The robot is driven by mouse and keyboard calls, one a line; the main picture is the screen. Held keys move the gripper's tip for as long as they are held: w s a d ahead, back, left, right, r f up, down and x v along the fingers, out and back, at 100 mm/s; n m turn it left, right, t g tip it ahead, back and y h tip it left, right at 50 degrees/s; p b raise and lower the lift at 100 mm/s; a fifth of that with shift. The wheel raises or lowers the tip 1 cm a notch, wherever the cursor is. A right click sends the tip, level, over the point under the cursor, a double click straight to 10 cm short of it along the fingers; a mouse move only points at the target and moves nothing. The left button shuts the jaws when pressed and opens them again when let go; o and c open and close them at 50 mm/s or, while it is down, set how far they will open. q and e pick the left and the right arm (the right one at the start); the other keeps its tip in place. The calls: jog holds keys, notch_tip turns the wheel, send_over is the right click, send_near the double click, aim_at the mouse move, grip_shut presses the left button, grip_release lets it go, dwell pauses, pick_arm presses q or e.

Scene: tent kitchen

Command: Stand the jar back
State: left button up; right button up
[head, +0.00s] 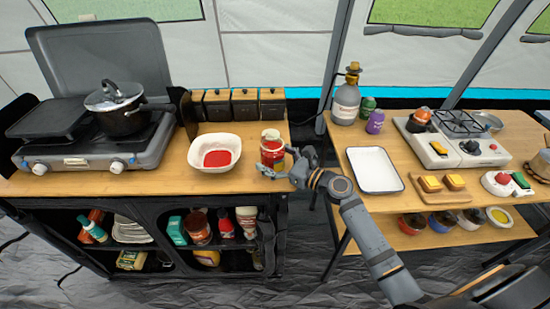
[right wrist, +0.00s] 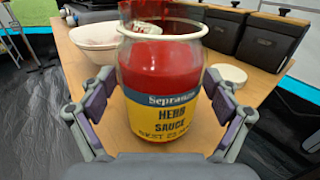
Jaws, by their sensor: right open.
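The jar (head: 271,152) is glass with red sauce inside and stands upright on the left wooden table, close to its right end. In the right wrist view the jar (right wrist: 165,75) shows a blue and yellow "Herb Sauce" label and no lid on its rim. My right gripper (head: 280,161) is open around the jar. In the right wrist view one finger of the gripper (right wrist: 160,88) is on each side of it, with contact hard to tell. My left gripper is not in view.
A white bowl (head: 213,143) with red sauce stands left of the jar. A white round piece (right wrist: 229,73) lies behind the jar. Wood-topped canisters (head: 244,104) line the back. A white tray (head: 374,169) lies on the right table, across a gap.

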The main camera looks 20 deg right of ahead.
aim_at(282, 163)
jog(key=shift+s+d, duration=0.2)
jog(key=b+v, duration=0.2)
jog(key=v, duration=0.6)
jog(key=shift+s, duration=0.1)
jog(key=p+v, duration=0.3)
jog(key=shift+s+d+r, duration=0.1)
